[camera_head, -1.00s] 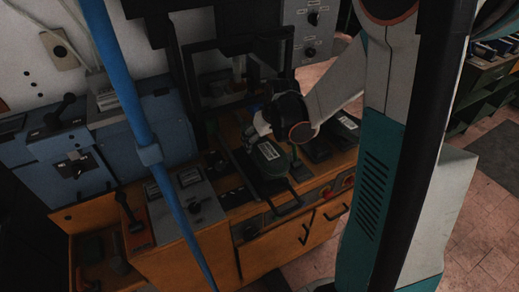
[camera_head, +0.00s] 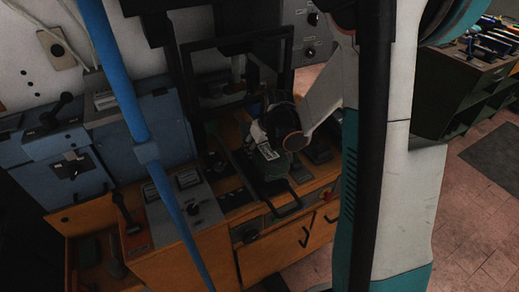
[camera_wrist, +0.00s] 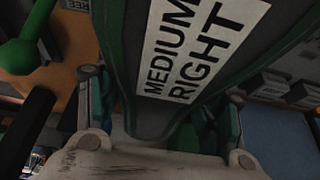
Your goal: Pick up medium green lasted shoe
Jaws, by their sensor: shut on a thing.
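The green lasted shoe (camera_head: 270,166) is at the front of the wooden bench, below and in front of my gripper (camera_head: 259,140). In the wrist view the dark green shoe (camera_wrist: 140,115) fills the middle, with a white label (camera_wrist: 200,45) reading "MEDIUM RIGHT". My gripper's fingers (camera_wrist: 163,95) lie on either side of its narrow end, shut on it. The far end of the shoe is out of the wrist picture. I cannot tell whether the shoe is clear of the bench.
A black press frame (camera_head: 215,85) stands behind the shoe. A grey control panel (camera_head: 185,205) is to the left, and a blue machine (camera_head: 60,155) beyond it. Dark labelled pads lie right of the shoe. A green shelf (camera_head: 470,85) stands far right.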

